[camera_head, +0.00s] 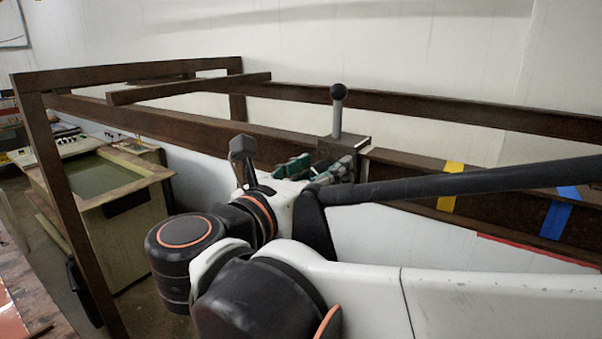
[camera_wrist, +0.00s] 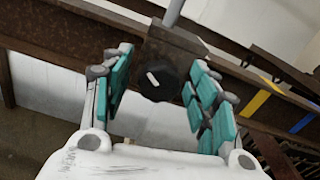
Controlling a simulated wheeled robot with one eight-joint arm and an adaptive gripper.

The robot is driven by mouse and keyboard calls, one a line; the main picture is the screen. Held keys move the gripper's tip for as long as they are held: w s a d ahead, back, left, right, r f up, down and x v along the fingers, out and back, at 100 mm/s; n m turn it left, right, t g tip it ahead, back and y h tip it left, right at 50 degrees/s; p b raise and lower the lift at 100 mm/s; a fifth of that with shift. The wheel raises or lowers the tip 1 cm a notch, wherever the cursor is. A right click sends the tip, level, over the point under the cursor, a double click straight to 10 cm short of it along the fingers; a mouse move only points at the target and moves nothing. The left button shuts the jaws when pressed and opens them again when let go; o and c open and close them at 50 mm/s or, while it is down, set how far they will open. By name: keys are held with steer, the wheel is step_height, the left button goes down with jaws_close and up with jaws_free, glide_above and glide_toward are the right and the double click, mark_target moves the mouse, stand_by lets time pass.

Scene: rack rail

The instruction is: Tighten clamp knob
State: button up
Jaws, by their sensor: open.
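The clamp knob (camera_wrist: 157,80) is a dark round knob with a white mark on its face, seen nearly face-on in the wrist view. It sits on the front of a brown clamp block (camera_wrist: 180,38) on the rail. In the head view the block (camera_head: 350,147) carries an upright lever with a ball top (camera_head: 338,92); the knob is hidden there behind my gripper. My gripper (camera_wrist: 162,60) is open, with teal-padded fingers to the left and right of the knob. A gap shows on the left; clearance at the right finger is hard to tell. My gripper (camera_head: 322,166) reaches the block's front in the head view.
A brown steel rail (camera_head: 410,168) runs behind my arm, with yellow tape (camera_head: 450,187) and blue tape (camera_head: 556,219) right of the block. A brown frame post (camera_head: 70,200) stands at left. A bench with a basin (camera_head: 110,190) stands beyond it.

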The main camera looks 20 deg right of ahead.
steer(key=shift+c, duration=0.6)
steer(key=c, duration=1)
steer(key=shift+o, duration=0.2)
steer(key=m, duration=0.5)
steer(key=shift+s+m, duration=0.1)
steer(key=shift+m, duration=0.3)
steer(key=m, duration=0.5)
steer(key=shift+f, duration=0.1)
steer(key=m, duration=0.7)
steer(key=shift+m+b, duration=0.3)
steer(key=m, duration=0.6)
steer(key=shift+f+m, duration=0.15)
steer(key=shift+m, duration=0.45)
